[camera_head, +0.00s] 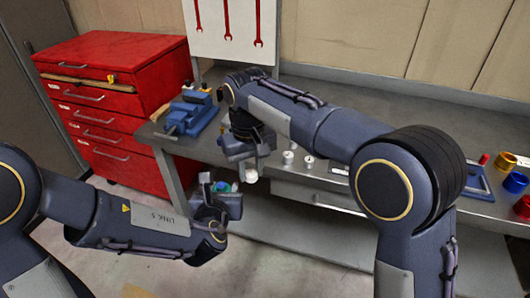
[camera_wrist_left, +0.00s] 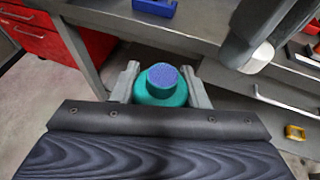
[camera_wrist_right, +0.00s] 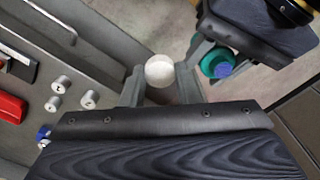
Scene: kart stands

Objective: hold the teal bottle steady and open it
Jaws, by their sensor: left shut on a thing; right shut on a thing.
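The teal bottle (camera_wrist_left: 152,98) is held between the fingers of my left gripper (camera_wrist_left: 160,92), with its blue-purple speckled top (camera_wrist_left: 163,75) facing the wrist camera. The bottle is small and partly hidden in the head view (camera_head: 221,187). My right gripper (camera_wrist_right: 160,82) is shut on a round white piece (camera_wrist_right: 160,70) that looks like a cap. In the head view the white piece (camera_head: 251,176) is just right of the bottle. In the right wrist view the bottle (camera_wrist_right: 208,64) stands apart from the white piece, with a gap between them.
The grey workbench (camera_head: 330,172) runs behind my grippers. A red tool cabinet (camera_head: 110,70) stands at the left.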

